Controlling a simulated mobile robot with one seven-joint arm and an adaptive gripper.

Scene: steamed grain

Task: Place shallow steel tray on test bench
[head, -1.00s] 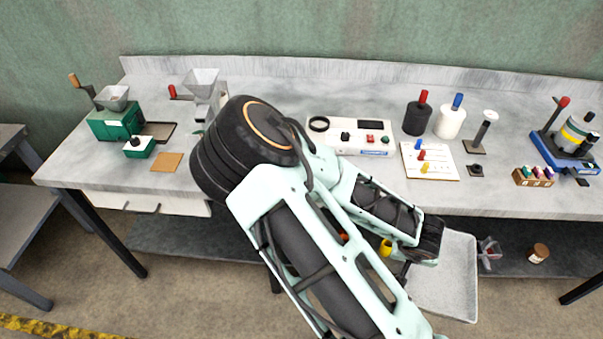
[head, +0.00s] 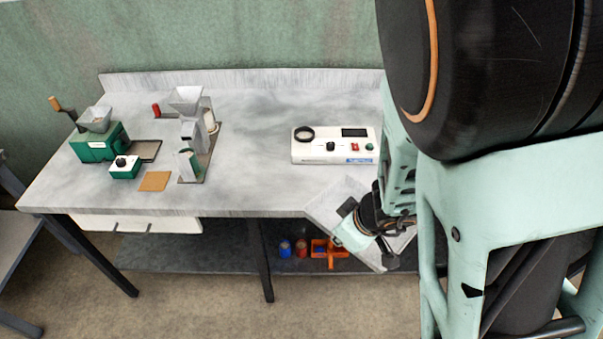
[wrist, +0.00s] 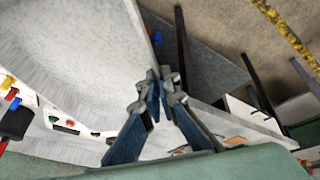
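The shallow steel tray (head: 330,206) is in front of the test bench's front edge in the head view, turned at an angle and partly hidden by my gripper. It also fills the upper left of the wrist view (wrist: 70,45). My gripper (wrist: 160,76) is shut on the tray's rim, with its fingertips close together there. In the head view my gripper (head: 368,222) is over the tray's right part. The test bench (head: 250,150) has a grey marbled top. I cannot tell whether the tray touches it.
A white control box (head: 333,146) stands behind the tray. A grey-hoppered device (head: 190,135), a green mill (head: 98,143) and an orange-brown square (head: 154,181) are at left. My arm hides the right side. Several items lie on the lower shelf (head: 190,253).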

